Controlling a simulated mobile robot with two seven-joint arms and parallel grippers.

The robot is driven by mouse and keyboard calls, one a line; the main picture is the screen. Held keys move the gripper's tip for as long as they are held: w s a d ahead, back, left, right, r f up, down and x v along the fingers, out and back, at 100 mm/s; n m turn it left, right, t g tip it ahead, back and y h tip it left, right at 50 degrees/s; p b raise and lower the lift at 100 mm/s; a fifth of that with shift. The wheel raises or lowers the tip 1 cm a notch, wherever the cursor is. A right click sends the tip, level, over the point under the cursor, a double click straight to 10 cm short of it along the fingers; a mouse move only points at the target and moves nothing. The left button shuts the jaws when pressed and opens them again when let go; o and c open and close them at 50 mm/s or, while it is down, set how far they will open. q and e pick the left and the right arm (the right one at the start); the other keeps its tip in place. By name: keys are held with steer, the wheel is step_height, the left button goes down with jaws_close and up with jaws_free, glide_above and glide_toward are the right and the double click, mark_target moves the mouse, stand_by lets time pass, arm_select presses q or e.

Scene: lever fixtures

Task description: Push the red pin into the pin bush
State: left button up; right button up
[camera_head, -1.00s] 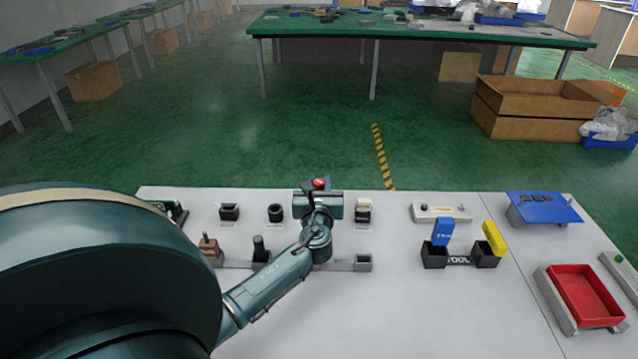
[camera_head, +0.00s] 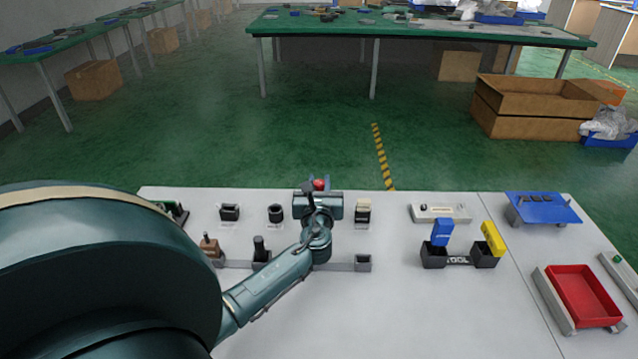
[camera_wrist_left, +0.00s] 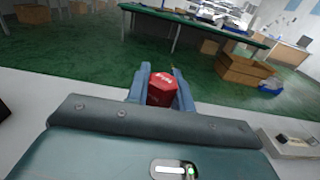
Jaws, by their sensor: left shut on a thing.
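The red pin shows in the left wrist view as a red block-like head (camera_wrist_left: 162,88) with pale lettering. My left gripper (camera_wrist_left: 160,92) has its two blue-grey fingers closed on either side of it. In the head view only a small red top (camera_head: 319,184) shows just beyond my left gripper (camera_head: 318,190), near the far edge of the white table. The wrist hides the rest of the pin. The pin bush cannot be made out; whether the pin is in it is hidden. My right gripper is not in view.
Black fixtures (camera_head: 230,212) (camera_head: 275,213) stand left of my wrist, and a cream-topped switch (camera_head: 363,211) stands close on its right. A grey rail (camera_head: 345,265) with levers lies nearer. A black tool holder (camera_head: 458,259) and red tray (camera_head: 584,296) are farther right.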

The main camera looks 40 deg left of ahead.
arm_select(q)
steer(key=shift+f+b, duration=1.65)
steer(key=shift+f, duration=0.35)
steer(key=shift+s+f, duration=0.1)
steer(key=shift+f, duration=0.2)
steer(key=shift+r, duration=0.1)
steer(key=shift+r+p, duration=0.3)
steer(key=shift+p, duration=0.15)
steer(key=shift+r+p, duration=0.85)
steer(key=shift+r, duration=0.15)
steer(key=shift+r+p, duration=0.35)
